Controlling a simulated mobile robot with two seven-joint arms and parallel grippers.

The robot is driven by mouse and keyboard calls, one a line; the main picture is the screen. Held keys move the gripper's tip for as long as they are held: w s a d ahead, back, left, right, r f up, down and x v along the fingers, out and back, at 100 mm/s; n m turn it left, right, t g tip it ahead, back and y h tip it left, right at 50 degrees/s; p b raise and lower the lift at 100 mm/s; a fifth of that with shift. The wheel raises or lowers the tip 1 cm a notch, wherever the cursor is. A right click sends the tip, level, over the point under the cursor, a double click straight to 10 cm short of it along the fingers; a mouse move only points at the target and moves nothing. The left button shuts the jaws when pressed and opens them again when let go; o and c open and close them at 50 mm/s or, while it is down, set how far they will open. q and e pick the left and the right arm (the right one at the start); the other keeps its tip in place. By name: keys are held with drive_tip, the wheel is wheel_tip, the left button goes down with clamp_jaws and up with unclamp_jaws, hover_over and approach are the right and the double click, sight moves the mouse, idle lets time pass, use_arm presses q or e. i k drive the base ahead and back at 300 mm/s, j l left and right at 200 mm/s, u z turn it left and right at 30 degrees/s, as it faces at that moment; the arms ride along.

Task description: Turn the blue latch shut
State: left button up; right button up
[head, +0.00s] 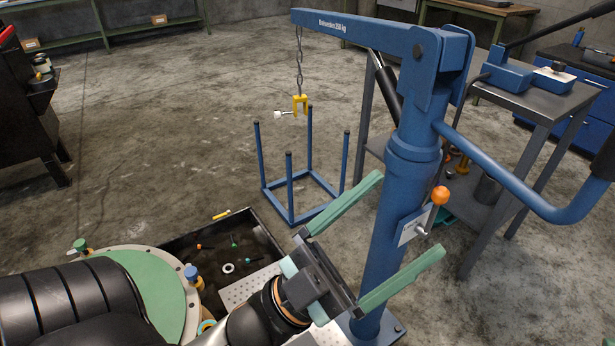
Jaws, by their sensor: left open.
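The blue latch (192,277) is a small blue-topped knob on a yellowish base. It sits at the right rim of the round green-topped housing (168,275), at the lower left of the head view. I cannot tell how far it is turned. My left gripper (411,213) is open, its two long green fingers spread wide and pointing up and right. It is well to the right of the latch, in front of the blue crane column (398,215), with nothing held between the fingers. My right gripper is not in view.
A green-topped latch (81,246) sits on the housing's far rim. A dark tray (180,243) with small parts lies behind the housing. The crane column carries an orange-balled lever (440,196). A blue frame stand (288,190) stands on otherwise open floor.

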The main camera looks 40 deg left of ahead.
sight(191, 273)
drive_tip(key=u, duration=2.25)
drive_tip(key=j+u, duration=0.15)
drive_tip(key=u, duration=0.2)
drive_tip(key=j+u, duration=0.15)
drive_tip(key=u, duration=0.2)
